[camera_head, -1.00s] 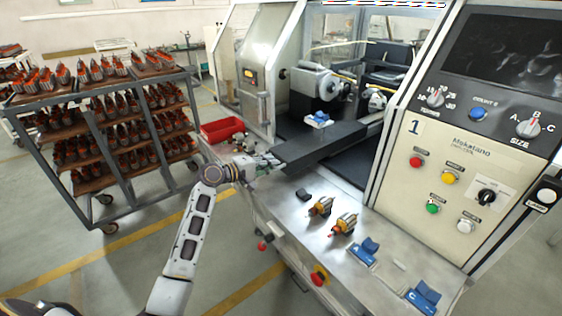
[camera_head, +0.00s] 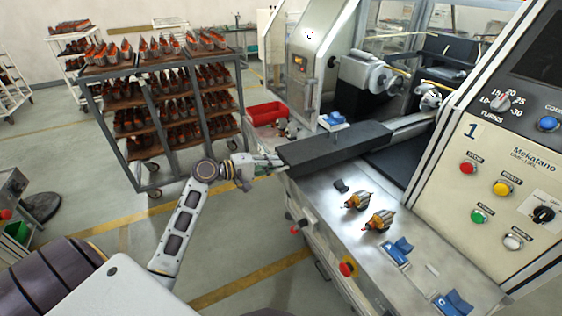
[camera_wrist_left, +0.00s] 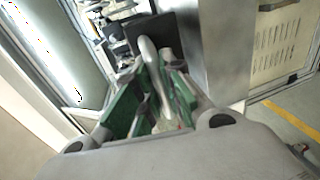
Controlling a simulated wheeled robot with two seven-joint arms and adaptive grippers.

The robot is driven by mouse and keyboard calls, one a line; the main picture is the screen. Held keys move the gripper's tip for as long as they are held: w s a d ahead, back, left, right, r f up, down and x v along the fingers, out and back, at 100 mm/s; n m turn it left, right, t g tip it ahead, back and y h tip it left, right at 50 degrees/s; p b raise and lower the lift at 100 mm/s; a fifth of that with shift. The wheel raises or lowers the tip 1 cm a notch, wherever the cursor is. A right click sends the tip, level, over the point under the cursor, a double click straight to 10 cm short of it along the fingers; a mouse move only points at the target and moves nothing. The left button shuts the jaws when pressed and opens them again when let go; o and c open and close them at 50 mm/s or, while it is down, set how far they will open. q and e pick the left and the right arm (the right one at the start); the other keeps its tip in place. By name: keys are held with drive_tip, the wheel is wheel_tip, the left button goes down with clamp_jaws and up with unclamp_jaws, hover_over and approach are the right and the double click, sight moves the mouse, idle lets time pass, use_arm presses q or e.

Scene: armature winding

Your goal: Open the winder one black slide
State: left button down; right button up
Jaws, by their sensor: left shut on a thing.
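The black slide (camera_head: 335,147) of winder one sticks out over the left edge of the machine's metal table. My left gripper (camera_head: 268,163) is at the slide's outer left end, shut on its handle. In the left wrist view, the green fingers of this gripper (camera_wrist_left: 152,85) stand on both sides of a pale metal handle (camera_wrist_left: 149,55); a dark surface, apparently the slide (camera_wrist_left: 152,33), shows beyond it. The exact finger contact is hard to see. My right gripper is not in view.
On the table (camera_head: 330,210) lie two copper-coloured armatures (camera_head: 379,222) and blue holders (camera_head: 397,251). A blue-and-white piece (camera_head: 333,120) is by the slide. A red bin (camera_head: 266,113) and a loaded rack (camera_head: 165,100) stand left. Open floor lies between rack and machine.

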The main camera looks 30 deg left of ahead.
use_arm(q)
drive_tip(key=shift+s+a, duration=0.2)
drive_tip(key=shift+s, duration=0.1)
drive_tip(key=c, duration=1.5)
unclamp_jaws()
drive_tip(key=v, duration=1.2)
